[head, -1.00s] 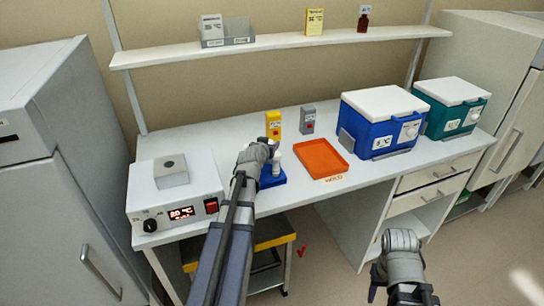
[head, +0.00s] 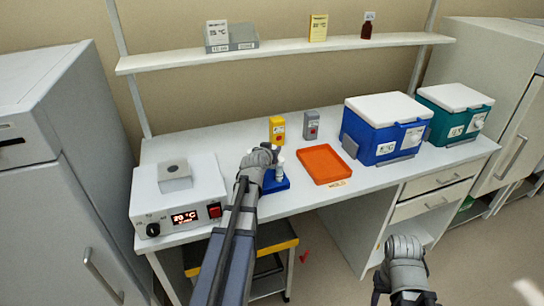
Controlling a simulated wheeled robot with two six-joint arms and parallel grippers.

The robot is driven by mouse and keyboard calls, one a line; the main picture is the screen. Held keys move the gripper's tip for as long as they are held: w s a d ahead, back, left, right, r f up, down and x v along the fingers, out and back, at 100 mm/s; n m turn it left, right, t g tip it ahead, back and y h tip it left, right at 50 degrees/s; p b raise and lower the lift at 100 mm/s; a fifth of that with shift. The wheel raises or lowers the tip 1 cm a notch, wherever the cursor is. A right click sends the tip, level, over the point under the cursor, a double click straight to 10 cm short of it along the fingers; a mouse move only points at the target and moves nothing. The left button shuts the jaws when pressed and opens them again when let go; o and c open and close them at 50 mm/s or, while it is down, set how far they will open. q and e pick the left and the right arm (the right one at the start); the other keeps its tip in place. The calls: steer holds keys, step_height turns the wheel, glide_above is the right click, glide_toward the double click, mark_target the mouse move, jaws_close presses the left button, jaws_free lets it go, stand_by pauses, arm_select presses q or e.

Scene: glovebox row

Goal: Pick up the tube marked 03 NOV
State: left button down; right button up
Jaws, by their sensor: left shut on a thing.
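My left gripper (head: 274,153) reaches over the blue rack (head: 277,185) on the bench and is shut on a small white tube (head: 281,174). The tube is partly hidden by the gripper, and no 03 NOV mark can be read at this size. Whether the tube's lower end is in the rack or just above it, I cannot tell. My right gripper (head: 388,291) is low at the bottom right, in front of the bench; its fingers are mostly out of sight.
An orange tray (head: 324,164) lies right of the rack. Yellow (head: 277,130) and grey (head: 311,125) devices stand behind. A white heater box (head: 180,200) with a lit display is at left. Blue (head: 384,137) and green (head: 455,118) coolers stand at right. A shelf (head: 290,48) runs above.

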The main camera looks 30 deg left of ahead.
arm_select(q)
step_height(320, 180, up, 10)
steer(key=p, duration=1)
